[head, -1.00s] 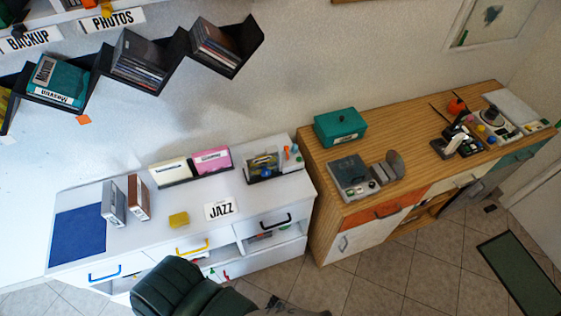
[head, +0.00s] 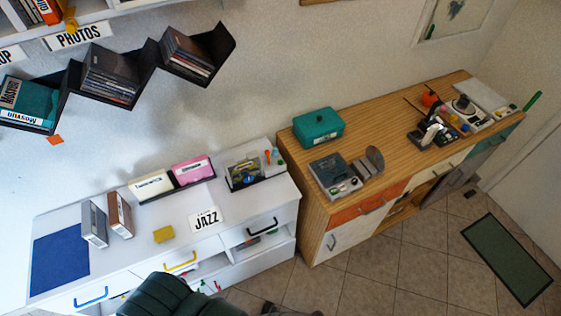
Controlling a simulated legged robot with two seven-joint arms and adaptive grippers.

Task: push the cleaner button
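A grey boxy device (head: 333,172) with small buttons near its front edge stands on the front left of the wooden cabinet top. Beside it is a smaller grey unit with an upright round disc (head: 374,158). Another device, pale with a dark round knob (head: 463,103) and small coloured parts, stands at the cabinet's far right end. I cannot tell for certain which of these is the cleaner, and its button is too small to pick out. Neither of my grippers is in view.
The wooden cabinet (head: 390,125) also holds a teal box (head: 318,127) and several small dark items. The tiled floor (head: 360,285) before the cabinet is mostly clear; a green mat (head: 507,262) lies right.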

